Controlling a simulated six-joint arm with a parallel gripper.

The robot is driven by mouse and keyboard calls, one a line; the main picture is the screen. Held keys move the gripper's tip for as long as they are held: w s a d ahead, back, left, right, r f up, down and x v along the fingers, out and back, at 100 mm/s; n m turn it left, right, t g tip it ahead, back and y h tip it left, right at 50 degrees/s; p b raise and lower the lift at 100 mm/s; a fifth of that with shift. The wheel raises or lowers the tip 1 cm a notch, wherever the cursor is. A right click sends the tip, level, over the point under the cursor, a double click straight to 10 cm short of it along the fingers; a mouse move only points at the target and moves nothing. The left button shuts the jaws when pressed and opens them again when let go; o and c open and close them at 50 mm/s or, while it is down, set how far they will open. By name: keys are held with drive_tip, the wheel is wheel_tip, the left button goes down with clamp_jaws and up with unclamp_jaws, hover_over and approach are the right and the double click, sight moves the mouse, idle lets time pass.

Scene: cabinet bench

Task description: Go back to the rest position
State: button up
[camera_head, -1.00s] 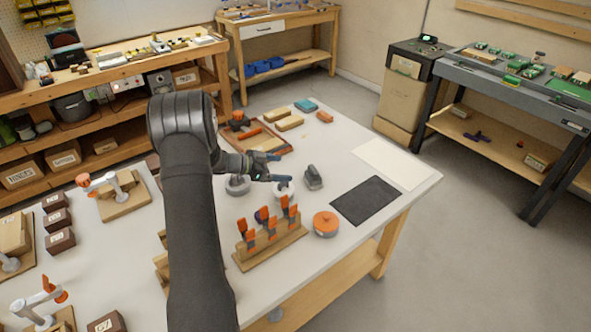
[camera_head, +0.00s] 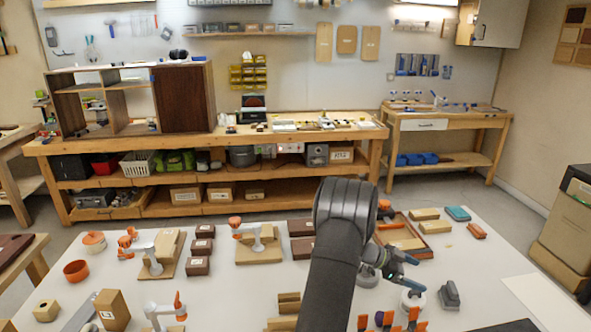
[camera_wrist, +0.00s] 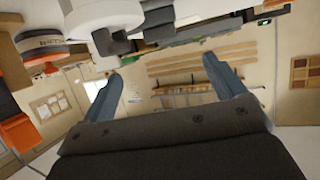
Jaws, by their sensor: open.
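My gripper (camera_head: 413,273) is at the right of centre in the head view, above the white table (camera_head: 225,295). In the wrist view its two blue fingertips (camera_wrist: 157,70) stand wide apart with nothing held between them. In the head view it overlaps a round grey container (camera_head: 367,276) and a white round container (camera_head: 413,299) on the table. I cannot tell its exact height above them.
A wooden tray (camera_head: 428,256) lies behind my gripper. A dark grey block-like tool (camera_head: 449,295) stands to its right, and orange-handled tools (camera_head: 388,320) are in front. Brown boxes (camera_head: 197,265) and small orange-and-white arms (camera_head: 160,250) stand to the left.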

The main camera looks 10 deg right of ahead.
sight(449, 288)
drive_tip(key=x, duration=1.3)
drive_tip(key=shift+d, duration=0.3)
drive_tip(key=v, duration=1.6)
drive_tip(key=x, duration=1.7)
drive_tip(key=shift+s, duration=0.1)
drive_tip(key=shift+d, duration=2.15)
drive_tip(key=shift+o, duration=1.3)
